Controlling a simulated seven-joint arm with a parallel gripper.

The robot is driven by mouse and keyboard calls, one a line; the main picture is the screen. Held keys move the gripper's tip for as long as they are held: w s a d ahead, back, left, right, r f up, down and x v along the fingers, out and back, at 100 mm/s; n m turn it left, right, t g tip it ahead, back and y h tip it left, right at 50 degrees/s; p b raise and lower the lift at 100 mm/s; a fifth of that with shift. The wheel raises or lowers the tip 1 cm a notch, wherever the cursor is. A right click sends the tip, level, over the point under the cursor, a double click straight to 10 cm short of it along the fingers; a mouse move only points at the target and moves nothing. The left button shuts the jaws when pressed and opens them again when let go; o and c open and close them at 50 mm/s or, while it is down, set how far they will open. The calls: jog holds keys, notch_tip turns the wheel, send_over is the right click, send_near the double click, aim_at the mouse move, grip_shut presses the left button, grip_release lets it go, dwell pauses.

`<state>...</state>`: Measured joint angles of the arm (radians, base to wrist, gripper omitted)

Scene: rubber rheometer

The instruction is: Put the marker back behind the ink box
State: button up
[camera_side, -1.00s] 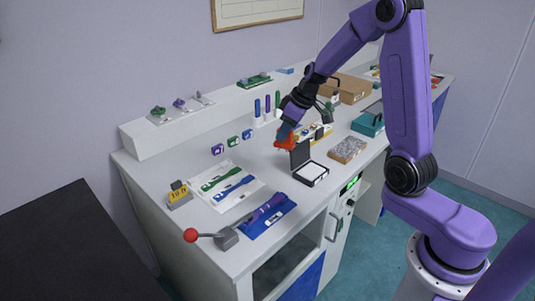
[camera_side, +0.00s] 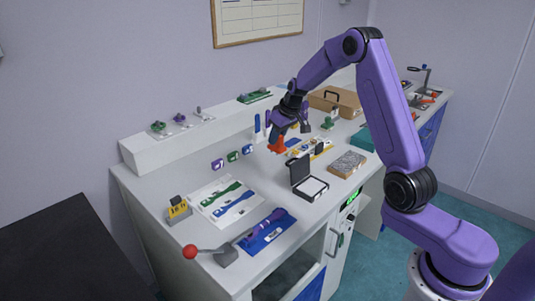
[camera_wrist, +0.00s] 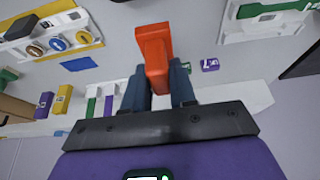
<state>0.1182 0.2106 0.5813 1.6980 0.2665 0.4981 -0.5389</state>
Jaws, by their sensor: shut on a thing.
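The orange-red marker (camera_side: 277,145) is held between the fingers of my gripper (camera_side: 279,129), behind and a little left of the ink box. It also shows in the wrist view (camera_wrist: 155,58), sticking out past both dark blue fingers (camera_wrist: 160,88). The ink box (camera_side: 312,188) is an open black case with a white pad; its black lid stands up at the back. The marker is apart from the lid in the side view. I cannot tell whether its lower end touches the worktop.
A speckled block (camera_side: 346,163) lies right of the ink box. A white tray with green and blue tools (camera_side: 225,201) and a blue mat with a purple tool (camera_side: 264,232) are in front left. Upright pens (camera_side: 257,125) stand behind my gripper. Small tags (camera_side: 233,156) lie to its left.

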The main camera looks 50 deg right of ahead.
jog(key=w+f, duration=0.2)
jog(key=f, duration=0.1)
jog(key=w+d+f, duration=0.1)
jog(key=w+f, duration=0.2)
jog(key=shift+w+d+f, duration=0.1)
jog(key=shift+w+d, duration=0.05)
jog(key=shift+w, duration=0.15)
jog(key=shift+w+f, duration=0.1)
jog(key=shift+f, duration=1.55)
jog(key=shift+f, duration=0.15)
jog(key=o, duration=0.8)
jog(key=shift+o, duration=0.2)
jog(key=v, duration=1.2)
